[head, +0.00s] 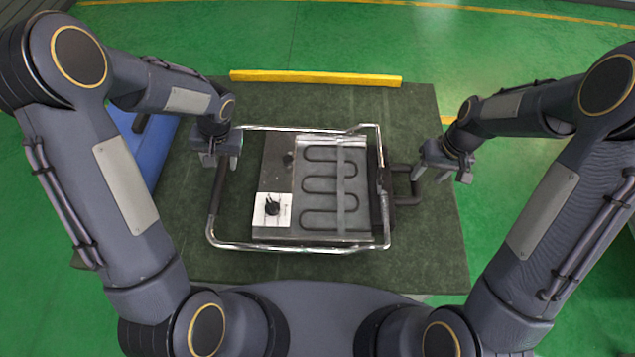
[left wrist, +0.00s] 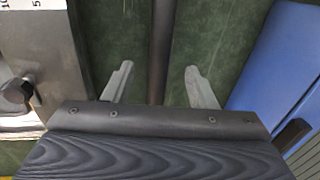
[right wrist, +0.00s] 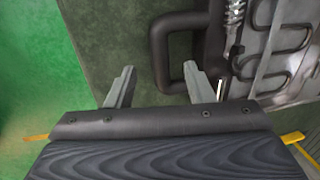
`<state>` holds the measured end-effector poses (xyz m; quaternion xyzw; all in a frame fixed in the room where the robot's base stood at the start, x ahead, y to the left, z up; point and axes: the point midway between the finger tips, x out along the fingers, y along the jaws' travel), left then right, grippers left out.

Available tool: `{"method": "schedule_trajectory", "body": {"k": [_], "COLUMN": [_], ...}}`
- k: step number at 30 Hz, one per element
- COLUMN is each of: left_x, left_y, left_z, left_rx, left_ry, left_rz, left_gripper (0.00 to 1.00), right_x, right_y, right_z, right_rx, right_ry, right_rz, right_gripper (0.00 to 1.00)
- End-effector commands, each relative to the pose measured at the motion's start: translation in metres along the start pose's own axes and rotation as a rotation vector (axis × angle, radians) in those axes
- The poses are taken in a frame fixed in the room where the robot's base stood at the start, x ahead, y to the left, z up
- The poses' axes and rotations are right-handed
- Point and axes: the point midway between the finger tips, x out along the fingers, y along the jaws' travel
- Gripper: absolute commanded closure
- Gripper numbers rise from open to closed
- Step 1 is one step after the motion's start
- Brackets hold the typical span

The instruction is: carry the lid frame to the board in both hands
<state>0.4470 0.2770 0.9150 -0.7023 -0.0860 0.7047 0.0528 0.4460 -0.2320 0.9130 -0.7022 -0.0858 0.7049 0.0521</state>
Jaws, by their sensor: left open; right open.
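The lid frame (head: 290,247) is a chrome tube frame, lying around and over a steel heater unit (head: 275,175) with a dark looping coil. Its dark left grip bar (head: 217,190) runs between the fingers of my open left gripper (head: 222,164); the bar (left wrist: 160,45) also shows between them in the left wrist view. A dark loop handle (head: 413,185) sticks out on the right. My open right gripper (head: 430,174) is at its outer end; in the right wrist view the handle's outer bar (right wrist: 160,50) lies between the fingers. I cannot tell whether either gripper touches. The board is not clearly identifiable.
Everything lies on a dark green mat-like surface (head: 350,267). A yellow bar (head: 315,77) lies along its back edge. A blue object (head: 150,145) stands at the left, close to my left arm. The mat is clear in front of the frame and behind it.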

Motion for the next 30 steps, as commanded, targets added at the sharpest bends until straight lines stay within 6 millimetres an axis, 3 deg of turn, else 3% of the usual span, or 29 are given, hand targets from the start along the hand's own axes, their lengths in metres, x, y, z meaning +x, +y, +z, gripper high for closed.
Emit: {"method": "schedule_trajectory", "body": {"k": [15, 28, 30], "left_x": [0.067, 0.076, 0.076], "left_y": [0.0, 0.0, 0.0], "left_z": [0.001, 0.001, 0.001], "left_rx": [0.0, 0.0, 0.0], "left_ry": [-0.004, -0.001, -0.001], "left_rz": [0.0, 0.001, 0.001], "left_gripper": [0.48, 0.48, 0.56], "right_x": [0.067, 0.076, 0.076], "right_y": [0.0, 0.0, 0.0], "right_z": [0.001, 0.0, 0.0], "right_rx": [0.001, 0.001, 0.001], "right_ry": [-0.003, 0.0, 0.0], "right_rz": [0.0, -0.001, -0.001], "right_gripper": [0.52, 0.52, 0.6]}}
